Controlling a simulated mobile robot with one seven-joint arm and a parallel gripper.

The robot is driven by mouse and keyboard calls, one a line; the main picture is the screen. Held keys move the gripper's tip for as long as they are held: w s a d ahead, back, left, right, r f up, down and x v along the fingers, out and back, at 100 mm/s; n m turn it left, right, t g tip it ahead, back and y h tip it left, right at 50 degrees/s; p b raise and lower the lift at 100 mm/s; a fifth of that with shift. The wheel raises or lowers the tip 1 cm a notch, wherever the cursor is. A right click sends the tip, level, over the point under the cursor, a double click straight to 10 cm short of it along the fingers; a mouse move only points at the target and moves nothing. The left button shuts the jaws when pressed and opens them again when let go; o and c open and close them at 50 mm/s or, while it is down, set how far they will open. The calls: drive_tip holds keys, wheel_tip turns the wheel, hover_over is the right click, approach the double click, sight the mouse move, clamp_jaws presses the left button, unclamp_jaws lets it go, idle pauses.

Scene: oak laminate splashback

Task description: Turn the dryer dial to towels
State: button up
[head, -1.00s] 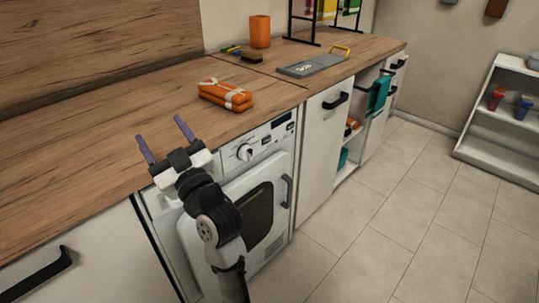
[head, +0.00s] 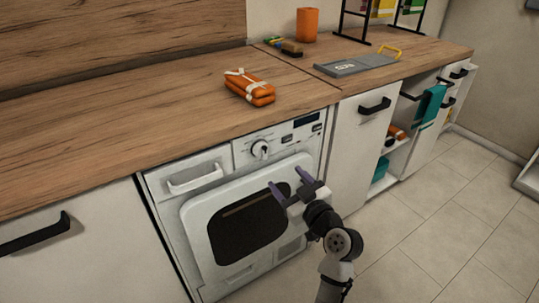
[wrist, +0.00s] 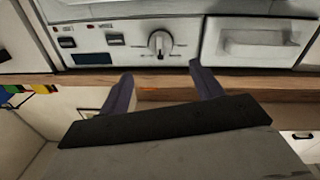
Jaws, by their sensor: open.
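The dryer (head: 160,185) is a white front-loading machine under the wooden counter, with its dark-windowed door shut. Its round dial (head: 260,149), white and silver with a pointer ridge, sits on the control panel left of the small display. The dial also shows in the wrist view (wrist: 159,43), with printed marks around it too small to read. My gripper (head: 287,180) is open and empty in front of the door's upper right, below and right of the dial. Its two purple fingers, also in the wrist view (wrist: 162,72), are apart from the dial.
A drawer handle (head: 195,178) is left of the dial. On the counter lie an orange strapped bundle (head: 249,88), a grey board (head: 357,65) with a yellow handle and an orange cup (head: 307,25). Black cabinet handles (head: 375,105) stick out at right. The floor (head: 440,215) is clear.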

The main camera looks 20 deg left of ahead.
sight(265, 155)
drive_tip(key=p+x, duration=0.2)
drive_tip(key=x, duration=1)
drive_tip(key=shift+w, duration=0.1)
drive_tip(key=c, duration=1)
